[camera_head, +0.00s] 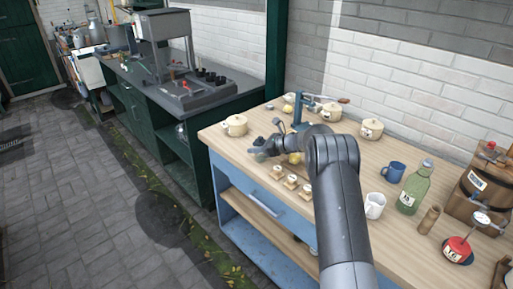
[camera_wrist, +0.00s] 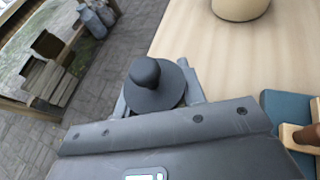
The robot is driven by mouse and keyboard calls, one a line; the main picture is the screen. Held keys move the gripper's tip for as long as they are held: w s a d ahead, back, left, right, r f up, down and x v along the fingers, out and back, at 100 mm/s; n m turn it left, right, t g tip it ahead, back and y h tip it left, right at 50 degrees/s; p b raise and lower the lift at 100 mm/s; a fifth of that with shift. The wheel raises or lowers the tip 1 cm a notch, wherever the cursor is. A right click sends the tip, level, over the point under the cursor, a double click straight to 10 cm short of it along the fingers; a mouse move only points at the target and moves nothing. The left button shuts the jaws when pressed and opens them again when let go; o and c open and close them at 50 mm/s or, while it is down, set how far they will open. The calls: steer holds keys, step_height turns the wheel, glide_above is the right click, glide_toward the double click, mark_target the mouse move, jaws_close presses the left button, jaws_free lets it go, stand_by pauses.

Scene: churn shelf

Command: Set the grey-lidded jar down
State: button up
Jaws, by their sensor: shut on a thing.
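The grey-lidded jar shows in the wrist view as a round dark grey lid with a knob (camera_wrist: 152,88); its body is hidden below the lid. My gripper (camera_wrist: 156,100) is shut on it, with a finger on each side. In the head view my gripper (camera_head: 267,149) is over the left part of the wooden tabletop (camera_head: 335,200), near the front edge. The jar there is small and mostly covered by the gripper. I cannot tell whether its base touches the wood.
A cream lidded pot (camera_head: 235,126) stands left of my gripper. A blue stand (camera_head: 301,115) is behind it. Small labelled pots (camera_head: 291,182) sit in front, near the edge. A blue mug (camera_head: 394,172), a white mug (camera_head: 374,205) and a green bottle (camera_head: 413,188) stand to the right.

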steer(key=o, duration=1.1)
steer(key=shift+f, duration=0.1)
steer(key=shift+c, duration=0.2)
